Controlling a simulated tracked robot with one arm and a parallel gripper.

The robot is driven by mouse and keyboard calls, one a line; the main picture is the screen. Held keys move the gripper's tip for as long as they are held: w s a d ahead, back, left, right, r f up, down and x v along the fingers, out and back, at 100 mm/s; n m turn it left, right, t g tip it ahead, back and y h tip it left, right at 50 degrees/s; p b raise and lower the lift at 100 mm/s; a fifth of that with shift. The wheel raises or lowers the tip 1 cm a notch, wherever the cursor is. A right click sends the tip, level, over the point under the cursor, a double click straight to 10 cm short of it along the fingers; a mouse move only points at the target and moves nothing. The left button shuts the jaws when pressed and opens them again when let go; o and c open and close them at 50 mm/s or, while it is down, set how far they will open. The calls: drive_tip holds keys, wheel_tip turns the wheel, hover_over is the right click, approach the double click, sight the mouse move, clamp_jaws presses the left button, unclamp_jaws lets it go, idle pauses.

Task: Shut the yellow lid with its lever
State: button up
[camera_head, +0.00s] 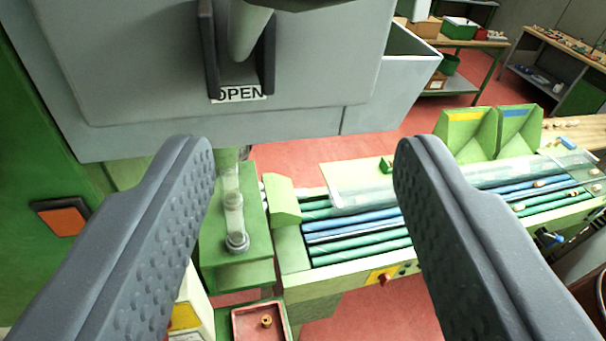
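My gripper (302,165) is open, its two dark grey textured fingers wide apart with nothing between them. No yellow lid can be made out for certain. A grey rod (248,28), possibly a lever, hangs at the top between two dark uprights on a large grey housing (320,65). A label reading OPEN (239,94) is below it. The rod is beyond and above my fingertips, apart from them, and its upper end is cut off. A small yellow patch on a pale box (186,318) shows at the lower left, partly behind the left finger.
Below the housing, a clear tube (234,215) stands on a green block. A conveyor with blue and green rollers (360,240) runs right, with corks on it. A red tray (258,322) holds one small piece. A green cabinet (40,180) stands left. Red floor and tables lie behind.

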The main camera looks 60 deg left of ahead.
drive_tip(key=b+v, duration=0.2)
drive_tip(key=v, duration=1.1)
drive_tip(key=shift+w+d+b, duration=0.2)
drive_tip(key=shift+d+b, duration=0.1)
drive_tip(key=shift+d, duration=0.3)
drive_tip(key=shift+f, duration=0.15)
